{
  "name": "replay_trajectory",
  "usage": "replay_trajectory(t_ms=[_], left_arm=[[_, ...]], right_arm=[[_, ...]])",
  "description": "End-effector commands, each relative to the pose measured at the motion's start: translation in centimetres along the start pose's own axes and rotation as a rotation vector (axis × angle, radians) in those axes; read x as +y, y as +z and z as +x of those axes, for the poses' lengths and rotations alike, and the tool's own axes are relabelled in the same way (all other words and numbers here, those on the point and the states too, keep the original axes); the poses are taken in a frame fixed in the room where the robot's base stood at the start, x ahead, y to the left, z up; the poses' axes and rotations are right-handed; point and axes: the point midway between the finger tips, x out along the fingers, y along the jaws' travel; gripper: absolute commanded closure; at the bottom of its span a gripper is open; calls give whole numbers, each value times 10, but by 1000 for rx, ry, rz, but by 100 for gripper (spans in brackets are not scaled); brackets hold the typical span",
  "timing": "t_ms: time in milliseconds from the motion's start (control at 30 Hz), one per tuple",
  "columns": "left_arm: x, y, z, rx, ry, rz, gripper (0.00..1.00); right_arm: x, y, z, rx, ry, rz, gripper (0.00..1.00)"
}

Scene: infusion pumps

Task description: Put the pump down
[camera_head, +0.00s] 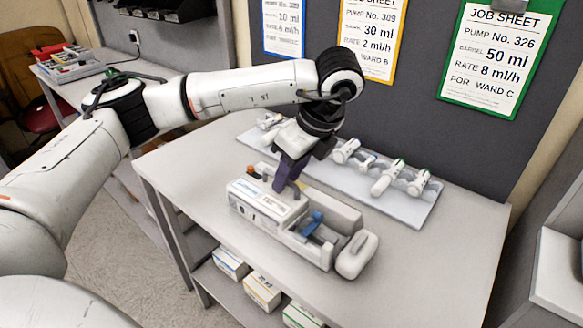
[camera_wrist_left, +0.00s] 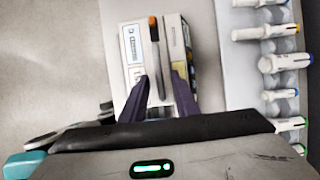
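The white pump (camera_head: 268,209) lies on the table near its front edge, long side running down to the right. It has a blue part (camera_head: 312,222) in its open bed and a rounded white end piece (camera_head: 357,254). My left gripper (camera_head: 288,183) is low over the pump's far left part. In the left wrist view its two dark fingers (camera_wrist_left: 160,84) stand apart over the pump (camera_wrist_left: 132,45), on either side of a grey bar with an orange tip (camera_wrist_left: 154,50). Small gaps show beside the bar. My right gripper is not in view.
A pale tray (camera_head: 412,209) with several white syringes (camera_head: 387,177) lies behind the pump. Job sheets (camera_head: 492,55) hang on the dark panel. Boxes (camera_head: 262,291) stand on the shelf below. The table (camera_head: 430,270) is clear at the right.

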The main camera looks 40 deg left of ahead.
Motion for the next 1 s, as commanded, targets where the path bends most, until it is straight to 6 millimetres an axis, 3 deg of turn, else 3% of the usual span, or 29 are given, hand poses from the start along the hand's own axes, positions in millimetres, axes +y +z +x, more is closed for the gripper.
replay_trajectory(t_ms=[167,400,600,767,1000], left_arm=[[-1,0,-22,0,-5,-1,72],[-1,1,-75,-3,-8,0,72],[-1,0,-107,-2,-4,0,72],[0,0,-118,-1,-2,0,72],[0,0,-119,0,-1,1,72]], right_arm=[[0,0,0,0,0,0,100],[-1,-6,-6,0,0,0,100],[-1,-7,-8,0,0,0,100],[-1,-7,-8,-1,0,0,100],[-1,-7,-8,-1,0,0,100]])
